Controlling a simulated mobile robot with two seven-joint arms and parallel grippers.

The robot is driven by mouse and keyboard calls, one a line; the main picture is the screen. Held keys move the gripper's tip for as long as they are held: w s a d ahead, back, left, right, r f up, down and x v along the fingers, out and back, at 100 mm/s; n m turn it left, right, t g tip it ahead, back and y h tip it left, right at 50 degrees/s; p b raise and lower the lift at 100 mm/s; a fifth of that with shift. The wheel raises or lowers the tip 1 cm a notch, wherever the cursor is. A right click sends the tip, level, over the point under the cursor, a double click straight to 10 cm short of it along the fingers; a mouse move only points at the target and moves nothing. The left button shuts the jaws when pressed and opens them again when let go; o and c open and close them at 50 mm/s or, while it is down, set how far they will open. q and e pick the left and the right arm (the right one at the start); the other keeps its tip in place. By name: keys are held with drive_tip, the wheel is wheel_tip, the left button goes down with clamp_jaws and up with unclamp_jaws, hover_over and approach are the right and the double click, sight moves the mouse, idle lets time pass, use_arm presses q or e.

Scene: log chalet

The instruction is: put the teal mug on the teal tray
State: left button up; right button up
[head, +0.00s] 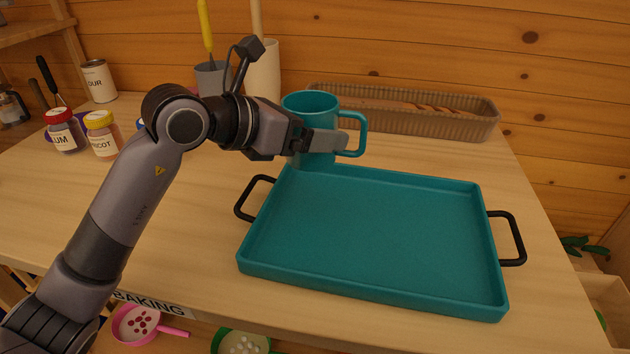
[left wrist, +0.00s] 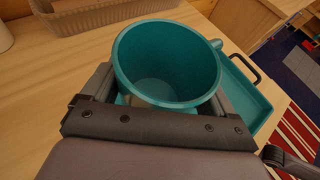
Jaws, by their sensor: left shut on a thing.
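The teal mug (head: 311,103) is upright at the far left edge of the teal tray, its handle pointing right in the head view. My left gripper (head: 322,141) is shut on the mug's body, with a finger on each side. In the left wrist view the mug (left wrist: 168,62) looks empty inside. The teal tray (head: 375,235) lies flat and bare on the wooden counter, with a black handle at each end. The mug's base is hidden behind the tray's far rim, so I cannot tell whether it touches anything. My right gripper is not in view.
A ribbed brown basket (head: 420,112) holding bread stands behind the tray. Jars with red (head: 65,130) and yellow (head: 102,134) lids, a flour can (head: 98,80) and utensil holders (head: 264,72) stand to the left and back. Bare counter (head: 200,225) lies left of the tray.

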sight(311, 160)
use_arm(q)
wheel_tip(311, 160, down, 6)
drive_tip(key=shift+r, duration=0.2)
drive_tip(key=shift+f, duration=1.8)
drive_tip(key=shift+f+b, duration=0.15)
drive_tip(key=shift+b, duration=0.2)
drive_tip(key=o, duration=1)
drive_tip(key=shift+f, duration=0.1)
drive_tip(key=shift+r, duration=0.25)
drive_tip(key=v, duration=1.2)
